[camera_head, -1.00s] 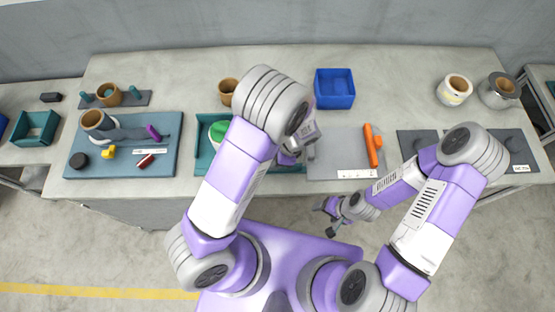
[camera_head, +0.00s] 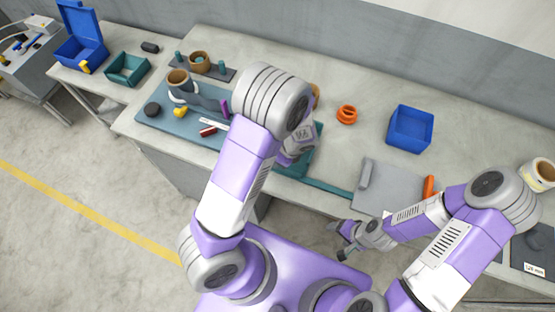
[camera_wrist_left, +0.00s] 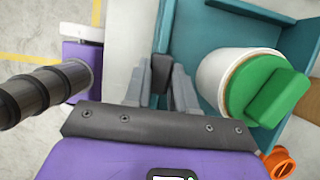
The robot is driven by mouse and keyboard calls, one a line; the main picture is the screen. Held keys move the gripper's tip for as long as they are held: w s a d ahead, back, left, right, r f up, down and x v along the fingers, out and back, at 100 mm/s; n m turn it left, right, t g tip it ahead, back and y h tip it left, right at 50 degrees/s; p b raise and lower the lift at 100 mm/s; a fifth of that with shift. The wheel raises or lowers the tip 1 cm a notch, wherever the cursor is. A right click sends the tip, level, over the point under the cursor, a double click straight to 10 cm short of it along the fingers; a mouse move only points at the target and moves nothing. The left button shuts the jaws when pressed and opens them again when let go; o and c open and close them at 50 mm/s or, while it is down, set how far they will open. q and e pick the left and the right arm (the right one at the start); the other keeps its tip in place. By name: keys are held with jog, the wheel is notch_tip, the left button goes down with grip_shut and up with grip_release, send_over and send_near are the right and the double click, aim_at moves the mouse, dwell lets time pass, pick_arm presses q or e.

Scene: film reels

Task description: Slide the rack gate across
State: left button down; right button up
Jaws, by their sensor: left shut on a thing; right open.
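My left gripper (camera_wrist_left: 160,92) is shut on a small dark block (camera_wrist_left: 160,70) beside the wall of a teal tray (camera_wrist_left: 188,35). I cannot tell whether this block belongs to the rack gate. In the head view my left arm hides the fingertips and part of the teal tray (camera_head: 316,160). A teal strip (camera_head: 332,188) runs from the tray towards a grey plate (camera_head: 395,190), which carries a grey bar (camera_head: 365,173) and an orange bar (camera_head: 429,187). My right gripper (camera_head: 338,240) is open and empty in front of the table's edge.
A white pot with a green lid (camera_wrist_left: 265,88) stands in the teal tray. An orange ring-shaped part (camera_head: 347,114) and a blue bin (camera_head: 410,129) stand behind. A blue mat (camera_head: 185,128) with several small items lies left. The table's back middle is clear.

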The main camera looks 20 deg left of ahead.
pick_arm(q)
jog(key=shift+a, duration=0.25)
jog(key=c, duration=0.9)
grip_release()
jog(key=shift+d+r, duration=0.1)
jog(key=v, duration=0.7)
jog(key=shift+r+p, duration=0.15)
jog(key=shift+p, duration=0.25)
